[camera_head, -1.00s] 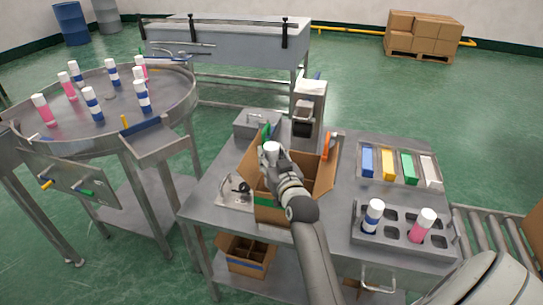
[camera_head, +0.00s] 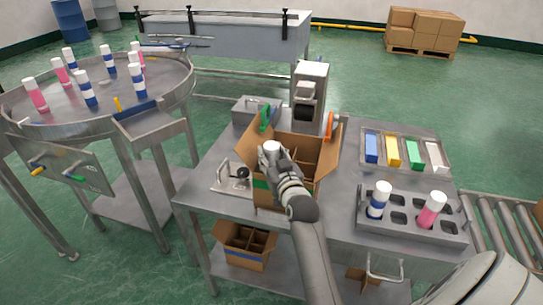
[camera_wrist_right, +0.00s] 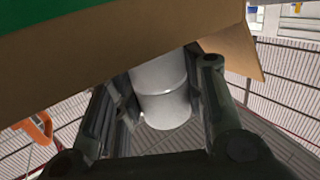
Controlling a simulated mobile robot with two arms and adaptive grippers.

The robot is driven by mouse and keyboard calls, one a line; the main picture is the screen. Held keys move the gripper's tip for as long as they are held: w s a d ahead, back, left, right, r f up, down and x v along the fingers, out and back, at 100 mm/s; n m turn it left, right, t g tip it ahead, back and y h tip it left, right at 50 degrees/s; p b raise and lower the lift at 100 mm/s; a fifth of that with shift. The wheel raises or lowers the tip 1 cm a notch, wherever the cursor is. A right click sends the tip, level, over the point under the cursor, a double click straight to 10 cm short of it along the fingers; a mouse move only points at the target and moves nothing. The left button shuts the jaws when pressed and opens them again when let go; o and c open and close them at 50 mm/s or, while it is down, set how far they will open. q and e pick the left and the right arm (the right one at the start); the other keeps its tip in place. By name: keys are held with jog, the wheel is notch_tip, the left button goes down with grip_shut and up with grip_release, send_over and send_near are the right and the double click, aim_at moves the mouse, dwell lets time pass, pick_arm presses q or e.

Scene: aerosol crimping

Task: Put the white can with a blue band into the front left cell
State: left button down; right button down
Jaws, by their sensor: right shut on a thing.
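My right gripper (camera_head: 276,166) is shut on a can (camera_head: 271,147) with a white top, at the left part of the open cardboard box (camera_head: 264,193). The right wrist view shows the can's plain white side (camera_wrist_right: 163,92) between the two fingers; a blue band cannot be made out. In the head view the gripper hides the can's lower part and the front left cell, so I cannot tell how deep the can is. Divided cells show to the right of the gripper. My left gripper is not in view.
A metal rack (camera_head: 407,234) holds a white-and-blue can (camera_head: 379,198) and a pink can (camera_head: 431,209). Coloured blocks sit in a tray (camera_head: 448,163) behind it. A label machine (camera_head: 308,95) stands behind the box. A round table (camera_head: 110,95) at left holds several cans.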

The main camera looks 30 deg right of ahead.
jog(key=shift+r, duration=0.1)
jog(key=c, duration=0.8)
grip_release()
jog(key=v, duration=1.2)
